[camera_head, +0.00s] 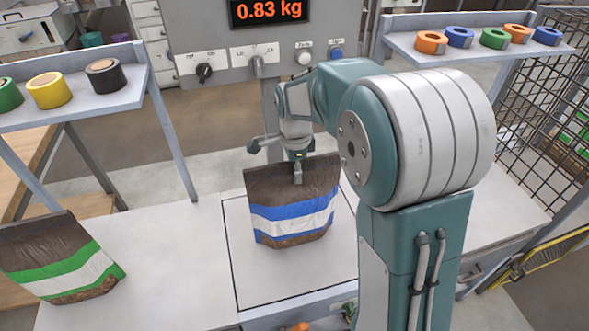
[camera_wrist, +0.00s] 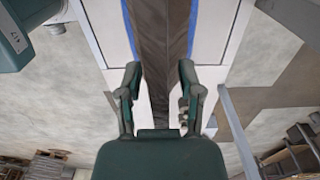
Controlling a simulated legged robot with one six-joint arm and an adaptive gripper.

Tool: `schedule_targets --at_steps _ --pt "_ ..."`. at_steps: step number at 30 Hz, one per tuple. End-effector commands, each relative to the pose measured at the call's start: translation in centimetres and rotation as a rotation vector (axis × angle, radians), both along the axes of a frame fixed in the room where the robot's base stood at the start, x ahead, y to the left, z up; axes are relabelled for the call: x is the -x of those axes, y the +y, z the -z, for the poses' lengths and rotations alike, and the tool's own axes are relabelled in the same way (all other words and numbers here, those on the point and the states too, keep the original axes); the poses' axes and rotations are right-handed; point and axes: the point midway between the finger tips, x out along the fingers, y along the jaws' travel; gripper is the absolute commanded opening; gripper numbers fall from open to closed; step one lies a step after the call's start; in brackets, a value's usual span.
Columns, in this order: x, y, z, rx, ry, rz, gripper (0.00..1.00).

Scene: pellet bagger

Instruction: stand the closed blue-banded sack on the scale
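The blue-banded sack (camera_head: 290,218) stands upright on the scale plate (camera_head: 330,265), leaning slightly. It is brown with blue and white bands, and its top looks flat and closed. My gripper (camera_head: 297,172) is at the sack's top edge, with one finger showing in front of the brown upper part. In the wrist view my gripper (camera_wrist: 160,80) has its fingers apart, one on each side of the sack (camera_wrist: 160,35), with light gaps beside the lower part of the fingers. Whether the fingertips touch the sack is hard to tell. The display (camera_head: 269,10) reads 0.83 kg.
A green-banded sack (camera_head: 62,258) stands on the pale table at the left. Shelves with tape rolls flank the scale's control panel (camera_head: 250,60), yellow (camera_head: 50,90) at left and orange (camera_head: 431,42) at right. A mesh fence (camera_head: 540,110) is at the right.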

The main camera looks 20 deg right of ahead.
Motion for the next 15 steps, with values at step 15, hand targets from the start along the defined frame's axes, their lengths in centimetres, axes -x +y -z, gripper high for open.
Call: schedule_targets --at_steps 15 --pt "-0.1 0.0 -2.0 0.0 0.0 0.0 0.55"
